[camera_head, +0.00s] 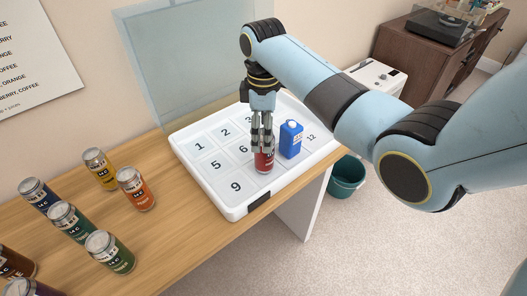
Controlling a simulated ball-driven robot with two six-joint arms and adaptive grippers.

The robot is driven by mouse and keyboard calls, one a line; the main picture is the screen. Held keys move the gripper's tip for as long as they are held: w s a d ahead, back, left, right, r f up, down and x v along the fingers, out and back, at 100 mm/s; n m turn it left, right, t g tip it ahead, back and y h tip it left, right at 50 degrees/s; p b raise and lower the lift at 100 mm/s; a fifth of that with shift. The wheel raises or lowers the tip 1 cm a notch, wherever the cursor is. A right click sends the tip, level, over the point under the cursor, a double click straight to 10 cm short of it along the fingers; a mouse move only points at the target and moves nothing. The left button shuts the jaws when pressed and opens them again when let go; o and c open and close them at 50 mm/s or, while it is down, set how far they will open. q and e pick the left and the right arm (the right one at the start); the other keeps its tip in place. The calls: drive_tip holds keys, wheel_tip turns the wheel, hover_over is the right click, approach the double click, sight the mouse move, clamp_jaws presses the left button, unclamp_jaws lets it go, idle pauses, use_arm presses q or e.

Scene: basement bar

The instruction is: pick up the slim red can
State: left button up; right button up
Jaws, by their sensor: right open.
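The slim red can (264,162) stands on the white numbered tray (212,183), between the visible 9 and 12 squares. My right gripper (263,148) points straight down over the can, with its fingers at the can's upper part. The fingers hide the can's top, and I cannot tell whether they touch it. The right gripper is open. My left gripper is not in view.
A blue jug (291,139) stands on the tray close to the right of the can. Several other cans, including an orange one (136,189), stand on the wooden counter (166,232) at left. A clear panel (190,60) rises behind the tray. A teal bucket (346,177) is on the floor.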

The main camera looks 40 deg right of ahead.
sight(264, 162)
drive_tip(key=f, duration=0.7)
drive_tip(key=shift+w+d+f+b, duration=0.2)
drive_tip(key=shift+w+d+b, duration=0.05)
drive_tip(key=shift+d+b, duration=0.05)
drive_tip(key=c, duration=1.4)
drive_tip(key=shift+c, duration=0.4)
drive_tip(key=shift+r, duration=0.15)
